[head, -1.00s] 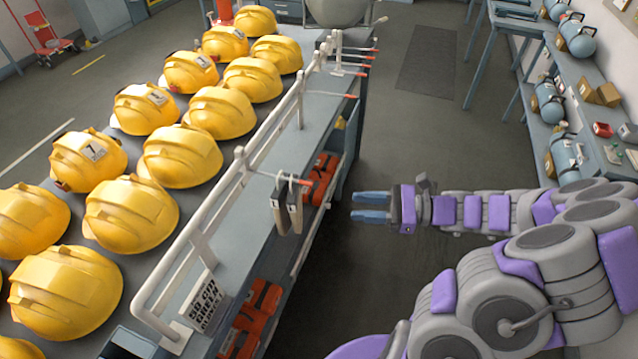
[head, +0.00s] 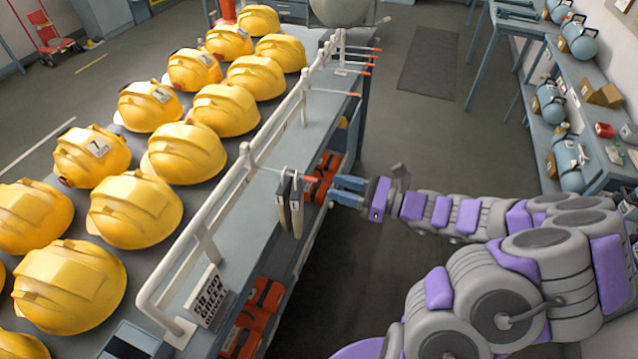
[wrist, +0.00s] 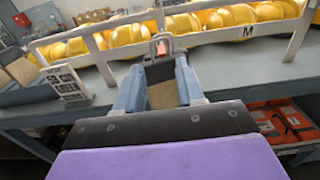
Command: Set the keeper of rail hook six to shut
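A white rail (head: 245,160) runs along the workbench edge, with several red-tipped hooks. The nearest hook (head: 308,179) points right and carries flat dark and tan hanging pieces (head: 290,205). Its red tip (wrist: 161,48) shows in the wrist view inside a pale loop, above a black and tan piece (wrist: 161,88). My gripper (head: 342,190) is open, just right of the hook tip and slightly lower. In the wrist view its blue fingers (wrist: 160,84) stand apart, framing the hanging piece; contact is unclear.
Several yellow helmets (head: 135,212) cover the bench left of the rail. A small printed sign (head: 207,296) stands near the rail's close end. Orange cases (head: 262,308) sit on the shelf below. More hooks (head: 355,72) project farther back. The floor (head: 420,130) right of the bench is open.

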